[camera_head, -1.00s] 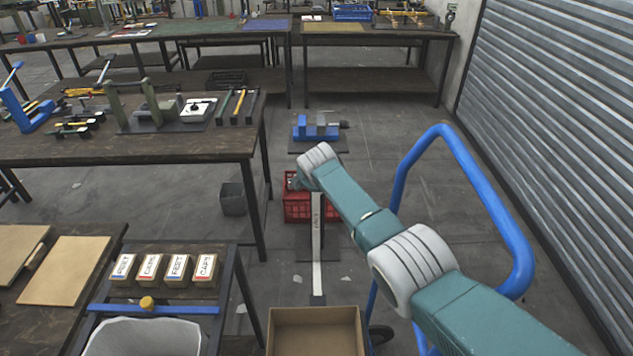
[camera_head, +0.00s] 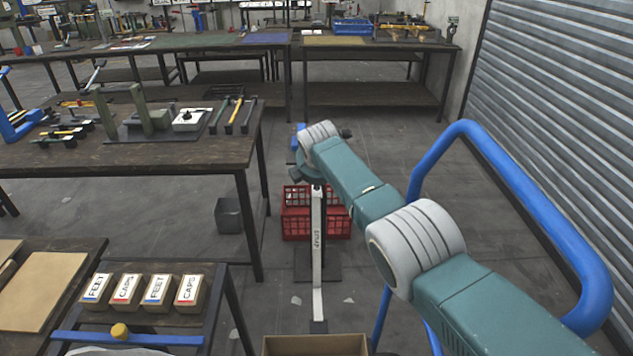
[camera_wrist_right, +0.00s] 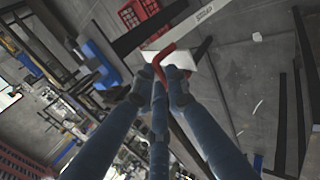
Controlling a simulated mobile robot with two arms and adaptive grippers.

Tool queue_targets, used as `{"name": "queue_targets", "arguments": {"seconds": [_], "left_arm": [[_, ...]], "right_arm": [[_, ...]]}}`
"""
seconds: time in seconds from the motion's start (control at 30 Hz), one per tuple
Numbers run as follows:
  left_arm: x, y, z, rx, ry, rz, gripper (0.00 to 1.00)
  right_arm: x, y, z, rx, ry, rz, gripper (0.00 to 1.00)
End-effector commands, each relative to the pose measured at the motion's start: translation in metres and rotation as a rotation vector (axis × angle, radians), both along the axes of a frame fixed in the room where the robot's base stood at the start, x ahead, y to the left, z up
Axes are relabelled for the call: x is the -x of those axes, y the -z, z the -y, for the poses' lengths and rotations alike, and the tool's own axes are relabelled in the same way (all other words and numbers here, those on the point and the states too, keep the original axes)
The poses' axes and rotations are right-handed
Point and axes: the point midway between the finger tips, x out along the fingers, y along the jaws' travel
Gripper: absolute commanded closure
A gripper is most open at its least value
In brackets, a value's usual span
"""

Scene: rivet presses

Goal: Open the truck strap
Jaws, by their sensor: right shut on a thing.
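A long pale strap (camera_head: 317,250), with dark lettering on it, runs from below my right wrist down to a dark plate in the head view. Its lettered part also shows at the top of the right wrist view (camera_wrist_right: 188,24). My right gripper (camera_wrist_right: 163,82) is shut on a red bent handle (camera_wrist_right: 165,54), with a white piece (camera_wrist_right: 185,60) just behind it. In the head view my right wrist hides the fingers and the handle. I cannot tell whether the handle is joined to the strap. My left gripper is not in view.
A blue tubular frame (camera_head: 500,165) stands right, beside my right arm. A red crate (camera_head: 331,223) sits on the floor behind the strap. An open cardboard box (camera_head: 315,345) is at the bottom. Workbenches (camera_head: 165,160) fill the left. A roller shutter (camera_head: 560,110) closes the right side.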

Motion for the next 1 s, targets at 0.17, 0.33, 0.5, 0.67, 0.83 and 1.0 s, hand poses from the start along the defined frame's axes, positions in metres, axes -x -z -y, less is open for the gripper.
{"name": "queue_targets", "arguments": {"seconds": [0.17,0.33,0.5,0.67,0.83,1.0], "left_arm": [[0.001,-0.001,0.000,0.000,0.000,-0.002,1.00],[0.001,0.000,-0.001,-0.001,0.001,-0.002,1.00],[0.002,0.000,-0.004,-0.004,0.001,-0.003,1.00],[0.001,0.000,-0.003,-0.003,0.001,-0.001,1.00],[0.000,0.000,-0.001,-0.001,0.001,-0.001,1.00],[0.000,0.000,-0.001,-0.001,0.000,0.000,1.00]], "right_arm": [[-0.006,-0.012,0.000,0.002,-0.004,0.025,0.79],[-0.004,-0.008,0.000,0.000,-0.002,0.017,0.68],[-0.003,-0.006,0.000,0.000,-0.001,0.013,0.68],[-0.004,-0.017,0.000,-0.001,-0.002,0.014,0.68],[-0.004,-0.049,0.000,-0.001,-0.002,0.017,0.68],[-0.004,-0.082,0.001,0.000,-0.001,0.018,0.68]]}}
